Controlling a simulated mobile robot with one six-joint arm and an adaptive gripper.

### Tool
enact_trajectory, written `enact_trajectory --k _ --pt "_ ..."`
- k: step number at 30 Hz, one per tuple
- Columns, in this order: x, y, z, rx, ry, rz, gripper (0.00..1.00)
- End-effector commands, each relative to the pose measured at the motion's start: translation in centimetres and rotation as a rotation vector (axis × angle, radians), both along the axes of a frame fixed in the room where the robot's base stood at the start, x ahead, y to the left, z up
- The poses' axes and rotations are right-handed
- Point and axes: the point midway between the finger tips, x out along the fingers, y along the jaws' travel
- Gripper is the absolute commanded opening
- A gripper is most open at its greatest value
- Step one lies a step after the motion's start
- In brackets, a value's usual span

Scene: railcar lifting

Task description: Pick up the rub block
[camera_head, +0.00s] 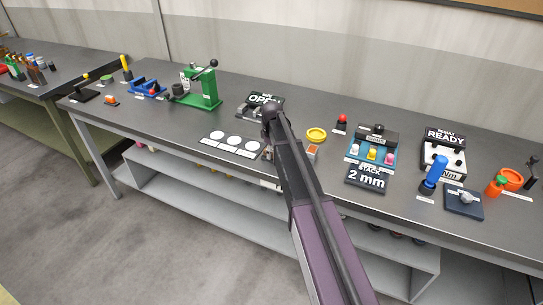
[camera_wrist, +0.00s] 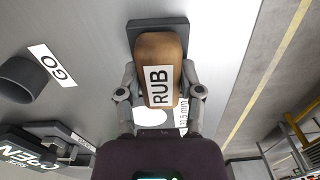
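The rub block (camera_wrist: 158,50) is a brown wooden block with a white RUB label and a dark pad at its far end, seen in the wrist view. My gripper (camera_wrist: 159,75) has one finger on each side of the wood. Both fingertips appear to touch its sides, so it looks shut on the block. Whether the block is clear of the table cannot be told.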

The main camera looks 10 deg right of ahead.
Motion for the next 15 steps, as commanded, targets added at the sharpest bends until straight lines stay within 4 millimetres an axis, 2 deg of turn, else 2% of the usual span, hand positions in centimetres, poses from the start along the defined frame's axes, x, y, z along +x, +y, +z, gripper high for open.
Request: enact_trajectory --k 15 --pt "0.01 0.02 0.41 0.0 0.0 0.0 0.0"
